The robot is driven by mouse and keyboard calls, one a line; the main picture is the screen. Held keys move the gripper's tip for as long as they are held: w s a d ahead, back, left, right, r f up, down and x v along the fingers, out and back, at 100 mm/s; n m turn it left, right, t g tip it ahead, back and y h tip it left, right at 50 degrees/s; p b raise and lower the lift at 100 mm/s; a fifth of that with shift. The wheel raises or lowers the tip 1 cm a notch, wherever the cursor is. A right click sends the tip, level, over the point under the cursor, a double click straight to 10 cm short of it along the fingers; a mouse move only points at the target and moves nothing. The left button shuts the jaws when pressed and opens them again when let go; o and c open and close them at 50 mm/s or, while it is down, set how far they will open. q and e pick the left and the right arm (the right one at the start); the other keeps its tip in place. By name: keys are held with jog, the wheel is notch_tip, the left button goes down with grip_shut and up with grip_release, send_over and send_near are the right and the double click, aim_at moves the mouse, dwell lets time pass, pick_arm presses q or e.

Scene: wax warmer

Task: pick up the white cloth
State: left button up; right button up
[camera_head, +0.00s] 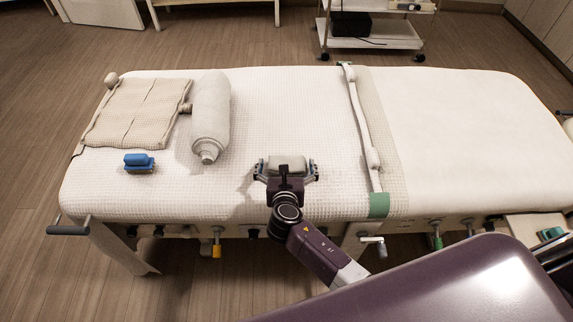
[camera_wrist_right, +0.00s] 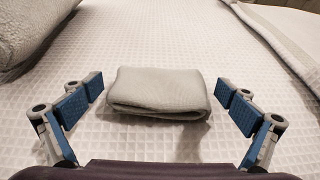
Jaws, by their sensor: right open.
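The white cloth (camera_wrist_right: 158,92) is a small, folded, pale grey-white pad lying on the bed's waffle-weave cover. In the head view the cloth (camera_head: 287,163) shows just beyond my right gripper (camera_head: 286,174). In the wrist view my right gripper (camera_wrist_right: 166,108) is open, with one blue-padded finger to the left of the cloth and one to the right. Gaps show between the cloth and both fingers, and it lies between and slightly ahead of them. My left gripper is not in view.
A grey-white bolster (camera_head: 210,112) and a beige folded mat (camera_head: 137,113) lie on the bed (camera_head: 285,100) to the left, with a blue brush (camera_head: 139,162) nearby. A strap with green ends (camera_head: 362,130) crosses the bed to the right. A trolley (camera_head: 376,32) stands behind.

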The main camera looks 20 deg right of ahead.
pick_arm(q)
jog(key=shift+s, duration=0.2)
pick_arm(e)
jog(key=c, duration=1.2)
jog(key=shift+r, duration=0.1)
